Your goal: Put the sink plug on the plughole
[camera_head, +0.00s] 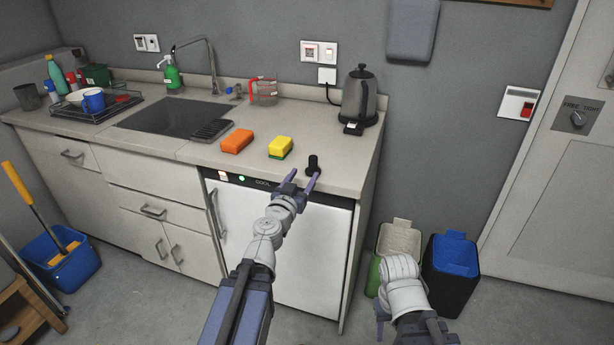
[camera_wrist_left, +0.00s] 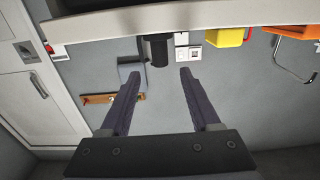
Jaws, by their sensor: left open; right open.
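The sink plug (camera_head: 313,163) is a small black upright piece near the front edge of the counter. It also shows in the left wrist view (camera_wrist_left: 157,50), upside down, between and beyond the fingertips. My left gripper (camera_head: 304,178) is open just in front of the plug, its fingers pointing towards it; no grasp shows. The dark sink (camera_head: 165,118) is at the left of the counter under the tap; its plughole cannot be made out. My right gripper (camera_head: 380,328) is low at the right, far from the counter top, and only partly visible.
An orange sponge (camera_head: 237,141) and a yellow-green sponge (camera_head: 281,147) lie left of the plug. A kettle (camera_head: 359,97) stands behind it, a measuring jug (camera_head: 264,90) farther back. A dish rack (camera_head: 90,105) is beyond the sink. Bins (camera_head: 451,270) stand on the floor.

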